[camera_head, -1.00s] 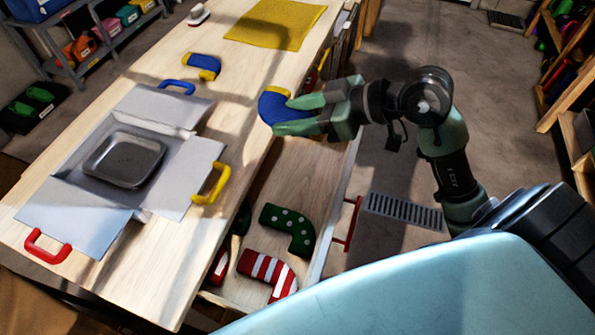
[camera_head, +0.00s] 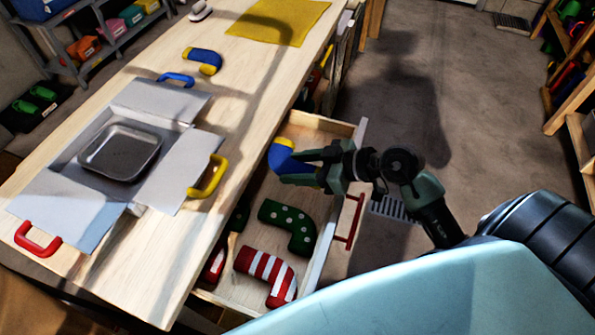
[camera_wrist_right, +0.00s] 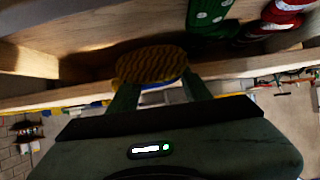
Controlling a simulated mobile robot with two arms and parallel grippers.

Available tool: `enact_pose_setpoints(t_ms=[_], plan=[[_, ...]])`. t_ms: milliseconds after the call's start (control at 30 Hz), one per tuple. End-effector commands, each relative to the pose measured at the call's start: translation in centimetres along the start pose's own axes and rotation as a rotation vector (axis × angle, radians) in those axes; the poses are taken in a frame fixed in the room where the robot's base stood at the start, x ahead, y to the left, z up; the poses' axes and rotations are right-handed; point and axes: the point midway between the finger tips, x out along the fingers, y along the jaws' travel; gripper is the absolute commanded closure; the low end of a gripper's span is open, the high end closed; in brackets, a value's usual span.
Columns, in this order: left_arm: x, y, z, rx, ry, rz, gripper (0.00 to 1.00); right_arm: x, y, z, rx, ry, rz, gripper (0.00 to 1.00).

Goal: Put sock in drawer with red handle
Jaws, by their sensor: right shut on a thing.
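A blue sock with yellow ends (camera_head: 284,158) is held in my right gripper (camera_head: 300,168), which is shut on it. Sock and gripper are over the far part of the open drawer (camera_head: 315,122), whose red handle (camera_head: 349,222) is on its right front. In the right wrist view the sock's yellow ribbed end (camera_wrist_right: 152,64) shows between the fingers, near the drawer wall. Whether it touches the drawer floor I cannot tell. A green dotted sock (camera_head: 288,225) and a red-and-white striped sock (camera_head: 265,272) lie in the drawer. Another blue and yellow sock (camera_head: 203,60) lies on the tabletop. My left gripper is not in view.
On the wooden table (camera_head: 150,262) is an opened grey box with a metal tray (camera_head: 120,152) and red, blue and yellow handles. A yellow cloth (camera_head: 278,20) lies at the far end. Shelves stand at left and right. Floor beyond the drawer is clear.

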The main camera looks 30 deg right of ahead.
Motion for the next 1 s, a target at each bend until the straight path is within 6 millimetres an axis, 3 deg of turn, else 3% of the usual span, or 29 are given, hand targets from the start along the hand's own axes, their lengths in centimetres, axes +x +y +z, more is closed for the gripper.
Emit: enact_pose_setpoints(t_ms=[100, 833, 867, 933, 1000], plan=[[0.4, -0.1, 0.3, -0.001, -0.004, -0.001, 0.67, 0.7, 0.0, 1.3, 0.001, 0.0, 0.0, 0.91], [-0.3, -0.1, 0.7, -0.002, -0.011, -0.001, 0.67, 1.3, 0.0, 2.3, -0.001, 0.001, 0.0, 0.91], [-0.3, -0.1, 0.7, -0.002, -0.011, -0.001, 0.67, 1.3, 0.0, 2.3, -0.001, 0.0, 0.0, 0.49], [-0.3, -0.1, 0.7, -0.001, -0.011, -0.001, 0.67, 1.3, 0.0, 2.3, -0.001, 0.0, 0.0, 0.3], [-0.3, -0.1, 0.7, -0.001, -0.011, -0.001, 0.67, 1.3, 0.0, 2.3, -0.001, 0.0, 0.0, 0.3]])
